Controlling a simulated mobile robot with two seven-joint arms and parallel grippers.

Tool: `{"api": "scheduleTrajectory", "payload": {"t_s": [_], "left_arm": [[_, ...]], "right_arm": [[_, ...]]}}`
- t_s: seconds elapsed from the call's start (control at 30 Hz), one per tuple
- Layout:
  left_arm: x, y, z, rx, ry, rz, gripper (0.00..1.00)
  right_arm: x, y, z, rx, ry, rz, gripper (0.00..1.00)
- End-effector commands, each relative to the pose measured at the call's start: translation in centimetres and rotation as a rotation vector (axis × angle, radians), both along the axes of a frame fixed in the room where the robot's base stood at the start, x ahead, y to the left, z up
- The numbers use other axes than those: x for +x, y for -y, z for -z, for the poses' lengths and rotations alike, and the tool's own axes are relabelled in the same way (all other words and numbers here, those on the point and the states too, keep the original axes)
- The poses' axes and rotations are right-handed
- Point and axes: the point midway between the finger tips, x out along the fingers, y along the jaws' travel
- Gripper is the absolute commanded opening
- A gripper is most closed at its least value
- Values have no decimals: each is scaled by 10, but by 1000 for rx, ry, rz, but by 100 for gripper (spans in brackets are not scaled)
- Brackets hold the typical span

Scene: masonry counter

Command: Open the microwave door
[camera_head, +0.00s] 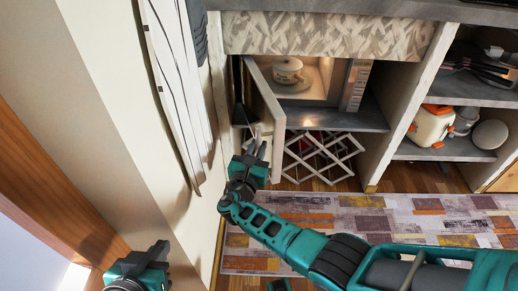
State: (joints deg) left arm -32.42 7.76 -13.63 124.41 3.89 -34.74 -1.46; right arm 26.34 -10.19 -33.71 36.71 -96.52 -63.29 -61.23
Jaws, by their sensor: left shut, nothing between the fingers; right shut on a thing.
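The microwave (357,84) sits in a niche under the counter, and its door (268,105) stands open, swung out toward the left. A pale lidded pot (287,70) shows inside the lit cavity. My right gripper (255,149) is shut at the lower outer edge of the door; the exact spot it grips is too small to make out. My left gripper (160,250) is shut and empty at the bottom left, well away from the door.
A folding lattice rack (322,156) stands below the microwave shelf. Open shelves to the right hold an orange and white container (431,125) and a round pale item (490,134). A patchwork rug (430,220) covers the floor. A wall (110,100) runs close on the left.

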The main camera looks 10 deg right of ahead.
Motion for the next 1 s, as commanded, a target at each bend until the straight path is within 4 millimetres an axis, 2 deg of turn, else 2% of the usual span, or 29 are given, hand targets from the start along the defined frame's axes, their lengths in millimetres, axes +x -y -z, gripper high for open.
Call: {"api": "scheduleTrajectory", "payload": {"t_s": [0.03, 0.37, 0.4, 0.6, 0.83, 1.0], "left_arm": [[0, 0, 1, 0, 0, 0, 0], [0, 0, 1, -1, 0, -1, 0], [0, 0, 1, -1, 0, -1, 0], [-1, 0, 1, -1, -1, 0, 0], [-1, 0, -1, -1, -1, 0, 0], [0, 0, -12, 0, 2, -3, 0]], "right_arm": [[7, 1, -4, 2, 6, -10, 0], [8, 1, -5, 1, 8, -10, 0], [8, 2, -5, 1, 7, -10, 19], [7, 0, -5, 1, 6, -11, 36], [5, -1, -5, 2, 5, -10, 36], [5, -1, -21, 2, 6, -10, 36]]}}
